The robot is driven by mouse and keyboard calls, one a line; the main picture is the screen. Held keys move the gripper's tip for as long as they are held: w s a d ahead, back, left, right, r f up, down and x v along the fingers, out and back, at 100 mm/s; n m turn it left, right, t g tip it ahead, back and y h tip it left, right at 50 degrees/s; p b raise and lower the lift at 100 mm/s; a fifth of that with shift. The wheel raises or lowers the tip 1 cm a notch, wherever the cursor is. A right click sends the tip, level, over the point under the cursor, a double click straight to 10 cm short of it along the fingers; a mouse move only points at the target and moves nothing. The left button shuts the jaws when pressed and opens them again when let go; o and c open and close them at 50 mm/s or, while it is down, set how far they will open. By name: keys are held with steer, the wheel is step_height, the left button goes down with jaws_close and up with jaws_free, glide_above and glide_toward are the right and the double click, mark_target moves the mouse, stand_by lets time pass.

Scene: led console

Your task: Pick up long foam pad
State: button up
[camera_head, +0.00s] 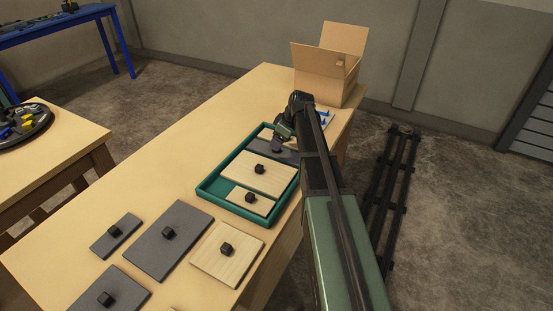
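Several grey foam-like pads with black knobs are in view; I cannot tell for sure which is the long one. A dark grey pad (263,146) lies in the green tray (213,189) and is partly hidden by my arm. A large grey pad (180,228), a small narrow grey pad (128,224) and a grey pad cut off at the bottom edge (125,291) lie on the table. My gripper (280,144) is at the tray's far end, at or just above the dark pad there. Its fingers are too small and dark to show whether they are open or touching the knob.
Light wooden pads (258,181) also lie in the tray, and another wooden pad (229,263) lies on the table. An open cardboard box (325,77) stands at the table's far end. The table's left side (190,140) is clear. A round tray (22,122) sits on another table.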

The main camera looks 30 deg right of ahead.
mark_target(285, 156)
steer(key=b+x, duration=0.5)
steer(key=shift+s+f, duration=0.1)
steer(key=shift+f, duration=0.15)
steer(key=shift+r, duration=0.25)
steer(key=shift+p, duration=0.3)
steer(key=c, duration=0.6)
steer(key=shift+r, duration=0.1)
